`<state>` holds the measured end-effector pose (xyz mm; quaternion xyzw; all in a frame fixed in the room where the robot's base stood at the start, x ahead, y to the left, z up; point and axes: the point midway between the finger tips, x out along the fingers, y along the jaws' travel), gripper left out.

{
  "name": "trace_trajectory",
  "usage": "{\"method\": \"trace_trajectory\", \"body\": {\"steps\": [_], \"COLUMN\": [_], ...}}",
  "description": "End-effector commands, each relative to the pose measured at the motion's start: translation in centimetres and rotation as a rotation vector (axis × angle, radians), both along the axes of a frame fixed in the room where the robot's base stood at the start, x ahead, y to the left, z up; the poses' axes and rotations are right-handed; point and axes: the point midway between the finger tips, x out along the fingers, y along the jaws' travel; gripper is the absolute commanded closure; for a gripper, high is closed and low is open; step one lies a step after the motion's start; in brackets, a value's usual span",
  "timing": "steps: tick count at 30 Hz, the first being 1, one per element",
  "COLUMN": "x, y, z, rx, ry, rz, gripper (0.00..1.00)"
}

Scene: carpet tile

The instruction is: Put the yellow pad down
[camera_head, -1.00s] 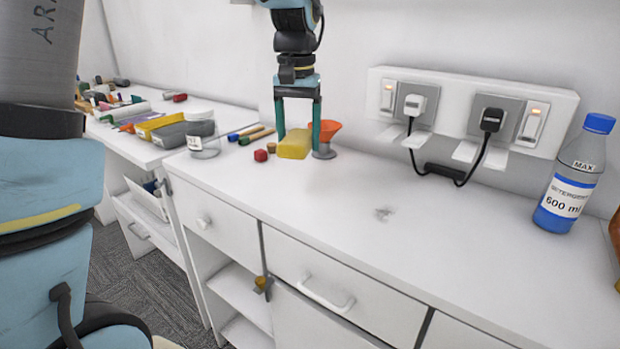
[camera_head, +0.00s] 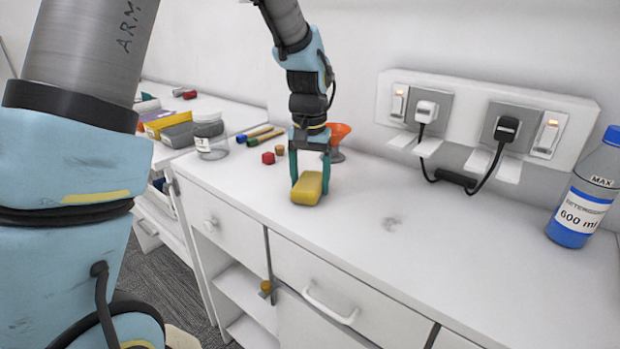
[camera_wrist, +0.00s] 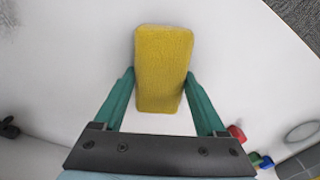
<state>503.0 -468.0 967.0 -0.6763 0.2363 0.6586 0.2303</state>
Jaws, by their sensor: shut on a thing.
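The yellow pad (camera_head: 307,188) is a rectangular sponge-like block. My gripper (camera_head: 309,176) is shut on it, one teal finger on each side, over the white counter (camera_head: 350,230). In the wrist view the pad (camera_wrist: 163,68) lies lengthwise between the fingers of my gripper (camera_wrist: 160,85) and sticks out beyond the tips. It is at or just above the counter top; I cannot tell whether it touches. A grey smudge (camera_head: 391,223) marks the counter to the right of the pad.
A glass jar (camera_head: 210,140) is at left, a detergent bottle (camera_head: 583,200) at far right. The counter's middle is clear.

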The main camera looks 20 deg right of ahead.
Motion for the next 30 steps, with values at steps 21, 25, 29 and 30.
{"method": "trace_trajectory", "body": {"steps": [21,25,29,30], "x": [0.0,0.0,0.0,0.0], "y": [0.0,0.0,-0.1,0.0], "z": [-0.2,0.3,1.8,2.5], "rx": [0.0,-0.001,-0.003,-0.005], "ry": [0.0,-0.001,-0.003,-0.004], "rz": [0.0,0.0,0.0,0.0], "gripper": [0.0,0.0,0.0,0.0]}}
